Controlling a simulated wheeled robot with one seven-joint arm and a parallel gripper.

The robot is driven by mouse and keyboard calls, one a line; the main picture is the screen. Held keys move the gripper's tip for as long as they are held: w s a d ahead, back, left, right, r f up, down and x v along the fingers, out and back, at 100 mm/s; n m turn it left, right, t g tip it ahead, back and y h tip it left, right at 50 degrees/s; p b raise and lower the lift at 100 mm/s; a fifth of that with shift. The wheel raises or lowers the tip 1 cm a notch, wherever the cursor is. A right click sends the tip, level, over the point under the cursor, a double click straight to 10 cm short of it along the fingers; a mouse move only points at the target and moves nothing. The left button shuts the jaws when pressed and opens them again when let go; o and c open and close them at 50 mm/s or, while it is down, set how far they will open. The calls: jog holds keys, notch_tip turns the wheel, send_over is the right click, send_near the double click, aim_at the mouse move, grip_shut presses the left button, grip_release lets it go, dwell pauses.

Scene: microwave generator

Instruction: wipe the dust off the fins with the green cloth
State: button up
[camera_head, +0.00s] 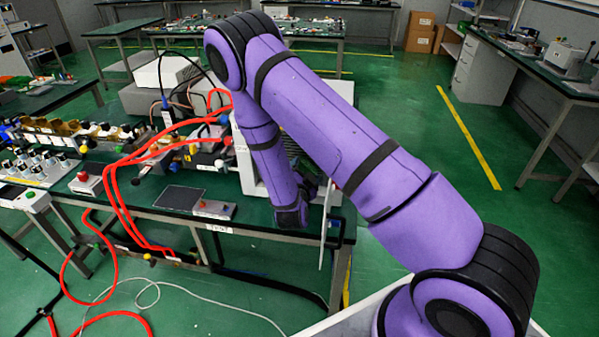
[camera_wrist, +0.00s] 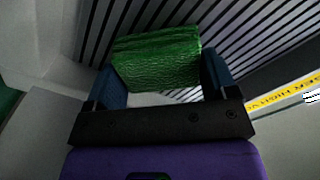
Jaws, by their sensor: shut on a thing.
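In the wrist view, my gripper (camera_wrist: 158,84) is shut on the green cloth (camera_wrist: 158,58), a folded block held between its two blue fingers. The cloth is in front of the fins (camera_wrist: 260,32), a row of dark slats with light gaps, and overlaps them in the picture. I cannot tell whether it touches them. No dust can be made out on the fins here. In the head view, my purple arm reaches down to the white cabinet (camera_head: 247,165) on the bench; the arm hides the gripper, the cloth and most of the fins.
An open panel (camera_head: 325,225) stands at the cabinet's right front. Red hoses (camera_head: 118,190) loop over the bench's left side and down to the floor. A yellow warning label (camera_wrist: 285,97) shows at right in the wrist view. The green floor at right is clear.

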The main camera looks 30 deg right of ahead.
aim_at(297, 154)
jog(key=shift+s+d+r, duration=0.3)
jog(key=shift+d+r, duration=0.15)
jog(key=shift+r, duration=0.05)
jog(key=shift+s+d+r, duration=0.25)
jog(key=shift+d+r, duration=0.2)
jog(key=shift+r, duration=0.05)
jog(key=shift+w+a, duration=3.55)
jog(key=shift+a, duration=1.55)
jog(key=shift+s+d+r, duration=0.35)
jog(key=shift+s+d, duration=0.35)
jog(key=shift+d, duration=0.35)
jog(key=shift+s+d+r, duration=0.3)
jog(key=shift+s+d, duration=0.4)
jog(key=shift+d, duration=0.35)
jog(key=shift+s+d+r, duration=0.35)
jog(key=shift+s+d, duration=0.35)
jog(key=shift+d, duration=0.35)
jog(key=s+d, duration=0.3)
jog(key=shift+s+d, duration=0.1)
jog(key=shift+d, duration=0.3)
